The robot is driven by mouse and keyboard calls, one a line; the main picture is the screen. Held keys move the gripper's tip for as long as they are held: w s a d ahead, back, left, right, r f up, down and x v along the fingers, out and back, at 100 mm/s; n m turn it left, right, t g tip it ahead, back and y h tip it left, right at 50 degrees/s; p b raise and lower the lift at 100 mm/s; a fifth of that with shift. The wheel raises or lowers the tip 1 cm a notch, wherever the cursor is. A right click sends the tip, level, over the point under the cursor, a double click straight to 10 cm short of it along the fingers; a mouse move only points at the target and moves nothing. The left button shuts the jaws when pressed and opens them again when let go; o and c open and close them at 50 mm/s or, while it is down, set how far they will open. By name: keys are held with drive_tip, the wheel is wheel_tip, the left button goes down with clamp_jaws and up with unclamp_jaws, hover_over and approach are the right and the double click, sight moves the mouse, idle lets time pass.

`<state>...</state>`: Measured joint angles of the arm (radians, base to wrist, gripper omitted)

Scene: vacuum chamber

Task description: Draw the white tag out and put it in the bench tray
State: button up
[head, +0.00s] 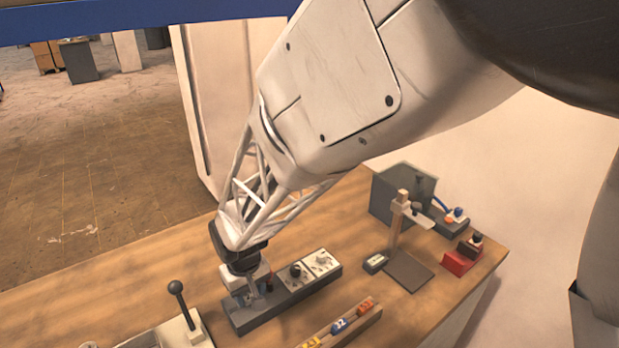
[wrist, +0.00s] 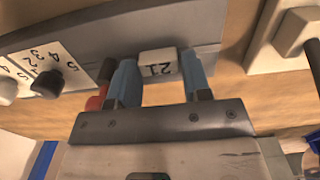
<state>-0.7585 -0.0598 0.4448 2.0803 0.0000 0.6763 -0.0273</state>
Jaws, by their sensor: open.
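The white tag (wrist: 158,64), with a dark number that reads upside down, stands at the edge of a long grey panel (wrist: 195,30) in the wrist view. My gripper (wrist: 160,82) is open, its two blue fingers on either side of the tag, very close to its sides. I cannot tell whether they touch it. In the head view my gripper (head: 247,290) is down at the left part of the grey panel (head: 298,295) and hides the tag. I cannot tell for sure which container is the bench tray.
A wooden holder (head: 372,317) with coloured tags lies in front. A lever box (head: 188,330) is at left. A grey open box (head: 378,198), a post stand (head: 395,235) and a red block (head: 461,260) are at right.

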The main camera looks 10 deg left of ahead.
sight(249, 294)
drive_tip(key=shift+f, duration=0.2)
drive_tip(key=c, duration=0.6)
drive_tip(key=shift+o, duration=0.2)
drive_tip(key=shift+r, duration=0.1)
drive_tip(key=shift+r, duration=0.1)
drive_tip(key=shift+r, duration=3.1)
